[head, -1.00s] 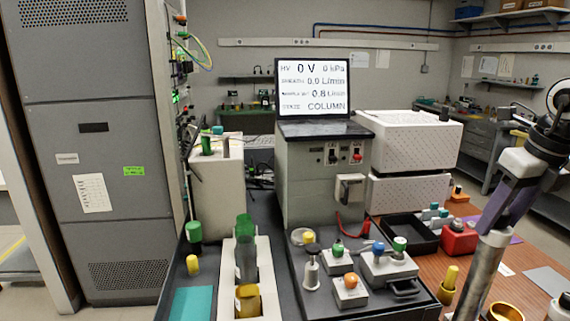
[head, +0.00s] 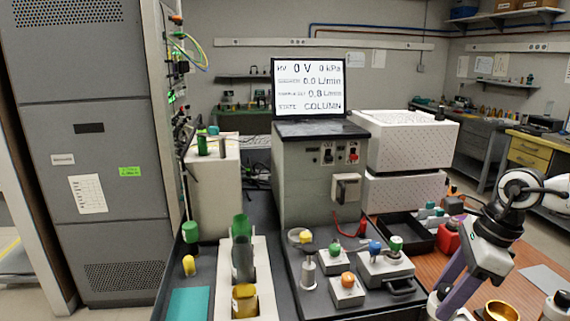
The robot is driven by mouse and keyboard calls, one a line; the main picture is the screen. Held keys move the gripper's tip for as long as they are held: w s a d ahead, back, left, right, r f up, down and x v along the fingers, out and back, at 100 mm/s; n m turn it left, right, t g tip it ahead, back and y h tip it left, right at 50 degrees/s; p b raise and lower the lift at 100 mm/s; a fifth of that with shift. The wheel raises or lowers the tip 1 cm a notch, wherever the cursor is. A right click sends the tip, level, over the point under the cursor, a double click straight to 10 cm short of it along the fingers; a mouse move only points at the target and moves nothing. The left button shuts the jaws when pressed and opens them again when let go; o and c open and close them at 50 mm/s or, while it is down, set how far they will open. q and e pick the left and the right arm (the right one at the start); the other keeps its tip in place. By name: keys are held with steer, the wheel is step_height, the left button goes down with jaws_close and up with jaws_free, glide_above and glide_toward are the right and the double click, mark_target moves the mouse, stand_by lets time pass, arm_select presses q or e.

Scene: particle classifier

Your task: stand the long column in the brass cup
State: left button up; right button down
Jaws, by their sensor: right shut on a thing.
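My right gripper (head: 452,290) is at the lower right, its purple fingers pointing down and left. It is shut on the long column (head: 440,303), a silvery cylinder. Only a small part of the column shows at the fingertips; its lower part is cut off by the bottom edge. The brass cup (head: 501,311) is at the bottom edge, just right of the fingers, its gold rim partly cut off. The column appears left of the cup and apart from it. My left gripper is not in view.
A black tray (head: 405,233) and a red block (head: 448,237) lie behind the gripper. Knobbed grey blocks (head: 385,268) stand to its left. A pale rack (head: 264,290) holds green and yellow vials. A cabinet with a screen (head: 308,86) stands at the back.

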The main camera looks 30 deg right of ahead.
steer(key=w+a+f+n+g+h, duration=0.1)
steer(key=a+n+g, duration=0.1)
steer(key=a+n, duration=1.2)
steer(key=w+a+f+n+g+h, duration=0.1)
steer(key=w+a+n+g, duration=0.1)
steer(key=a+n, duration=1.1)
steer(key=shift+a+n+g, duration=0.35)
steer(key=shift+n+g, duration=0.05)
steer(key=shift+g, duration=0.4)
